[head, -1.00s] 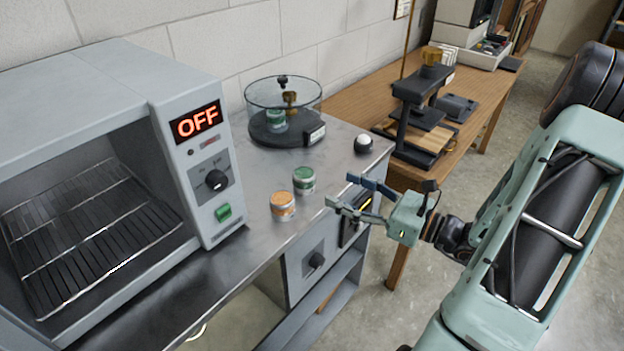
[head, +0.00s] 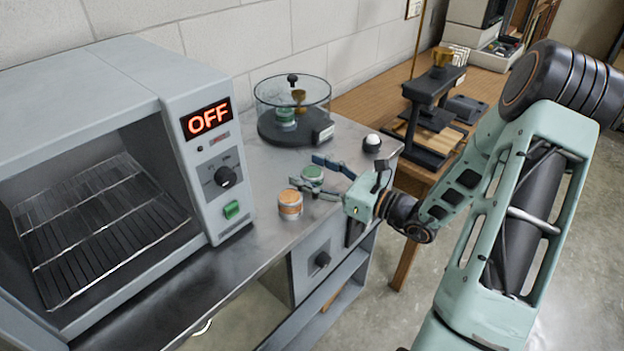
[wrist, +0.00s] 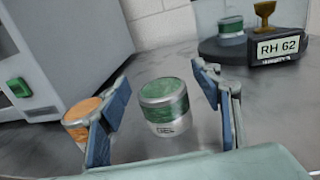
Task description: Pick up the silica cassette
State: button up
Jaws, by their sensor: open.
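Two small metal canisters with coloured bands stand upright on the steel bench, and the cassette is presumably one of them. The green canister (head: 312,175) is between my gripper's fingertips in the head view. In the wrist view the green canister (wrist: 165,108) stands ahead between the spread fingers, with a gap visible on each side. The orange canister (head: 290,205) is nearer the oven; in the wrist view it (wrist: 78,122) is partly hidden behind the left finger. My gripper (head: 304,170) is open and empty. Whether a finger touches either canister is unclear.
A round glass chamber (head: 291,95) holds another green canister (head: 285,116) and a brass-coloured piece; its display (wrist: 281,47) reads RH 62. The oven (head: 207,160) shows OFF. A white-topped knob (head: 372,143) is near the bench's right edge. Open bench lies before the chamber.

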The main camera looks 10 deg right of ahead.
jog(key=c, duration=1.2)
jog(key=shift+c, duration=0.4)
jog(key=shift+r, duration=0.15)
jog(key=shift+c, duration=0.2)
